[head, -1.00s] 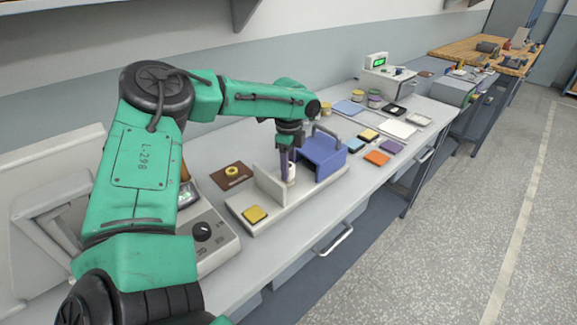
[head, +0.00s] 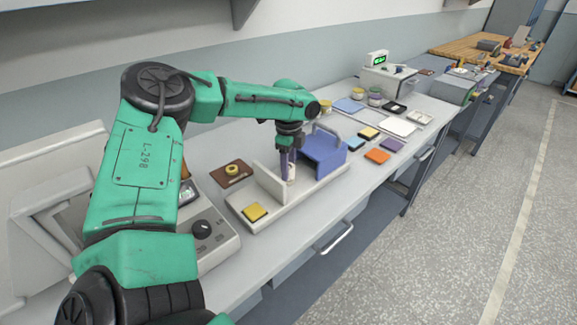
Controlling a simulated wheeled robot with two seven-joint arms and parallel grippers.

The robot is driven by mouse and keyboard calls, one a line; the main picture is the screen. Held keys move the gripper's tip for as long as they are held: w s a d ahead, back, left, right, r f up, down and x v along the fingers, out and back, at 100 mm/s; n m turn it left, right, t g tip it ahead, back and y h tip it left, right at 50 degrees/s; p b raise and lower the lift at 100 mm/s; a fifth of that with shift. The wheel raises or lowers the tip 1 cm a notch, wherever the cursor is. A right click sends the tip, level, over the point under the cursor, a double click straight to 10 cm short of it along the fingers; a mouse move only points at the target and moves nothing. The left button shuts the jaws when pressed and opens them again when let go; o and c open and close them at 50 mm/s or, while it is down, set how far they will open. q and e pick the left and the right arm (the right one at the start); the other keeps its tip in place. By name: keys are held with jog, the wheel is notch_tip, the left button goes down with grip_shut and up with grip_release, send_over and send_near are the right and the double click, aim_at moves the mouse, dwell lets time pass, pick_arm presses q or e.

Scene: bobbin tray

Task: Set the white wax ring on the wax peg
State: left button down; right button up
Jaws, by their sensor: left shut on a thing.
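My right gripper is not in view.
A brown plate with a yellow ring (head: 233,171) lies behind the tray. A grey device with a black knob (head: 202,230) is at left. Coloured pads, such as an orange one (head: 377,156), lie farther right.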

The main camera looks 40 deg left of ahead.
pick_arm(q)
jog(key=shift+f, duration=0.45)
jog(key=shift+c, duration=1.4)
grip_release()
notch_tip(320, 180, up, 14)
jog(key=b, duration=0.1)
jog(key=shift+r, duration=0.25)
